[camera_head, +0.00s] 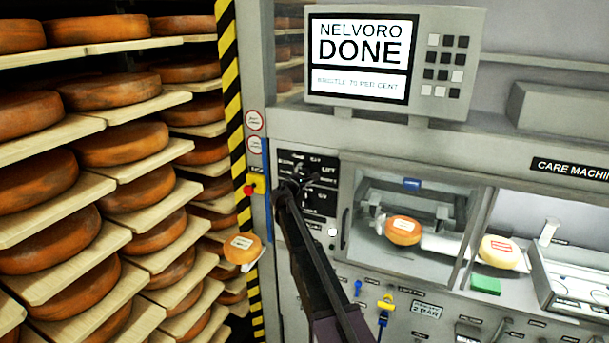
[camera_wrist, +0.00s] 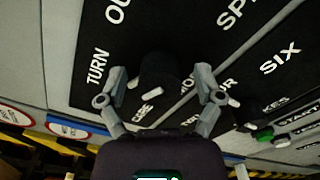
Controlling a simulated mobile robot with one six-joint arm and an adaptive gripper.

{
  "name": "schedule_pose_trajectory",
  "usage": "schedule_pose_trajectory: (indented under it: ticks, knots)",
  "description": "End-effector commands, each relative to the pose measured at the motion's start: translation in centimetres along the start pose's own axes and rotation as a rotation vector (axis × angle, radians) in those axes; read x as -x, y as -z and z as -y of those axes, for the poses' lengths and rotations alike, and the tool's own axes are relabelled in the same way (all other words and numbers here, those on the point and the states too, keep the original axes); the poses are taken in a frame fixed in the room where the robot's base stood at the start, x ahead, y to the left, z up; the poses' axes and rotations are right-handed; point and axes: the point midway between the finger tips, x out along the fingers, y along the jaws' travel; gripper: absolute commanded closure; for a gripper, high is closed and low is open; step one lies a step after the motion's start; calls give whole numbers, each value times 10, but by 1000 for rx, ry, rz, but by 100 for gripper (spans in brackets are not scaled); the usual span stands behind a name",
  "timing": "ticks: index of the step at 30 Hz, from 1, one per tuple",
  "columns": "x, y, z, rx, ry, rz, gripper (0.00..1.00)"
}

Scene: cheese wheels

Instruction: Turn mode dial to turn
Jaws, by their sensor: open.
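The black mode dial (camera_wrist: 160,72) sits on a black panel with white lettering in the wrist view. TURN is printed to its left, OUT above it and CARE below it. A short white mark shows on the dial's lower edge; which word it points to is hard to tell. My gripper (camera_wrist: 162,84) is open, with one finger on each side of the dial; I cannot tell whether they touch it. In the head view my gripper (camera_head: 297,184) is in front of the black panel (camera_head: 320,202), and my arm hides part of it and the dial.
A screen (camera_head: 360,56) reading DONE stands above the panel. Racks of cheese wheels (camera_head: 122,143) fill the left side. A red button on a yellow box (camera_head: 258,184) is just left of the panel. A glazed chamber holding a cheese (camera_head: 403,230) is to the right.

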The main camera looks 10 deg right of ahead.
Motion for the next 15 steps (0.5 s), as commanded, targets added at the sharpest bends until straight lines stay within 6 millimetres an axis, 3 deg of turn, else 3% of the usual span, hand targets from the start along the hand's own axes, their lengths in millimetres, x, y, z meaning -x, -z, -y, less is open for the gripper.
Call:
schedule_pose_trajectory:
  ticks: [2, 10, 11, 15]
  knots:
    - [0, 0, 0, 0, 0, 0, 15]
    - [0, 0, 0, 0, 0, 0, 92]
    - [0, 0, 0, 0, 0, 0, 96]
    - [0, 0, 0, -1, 0, 1, 96]
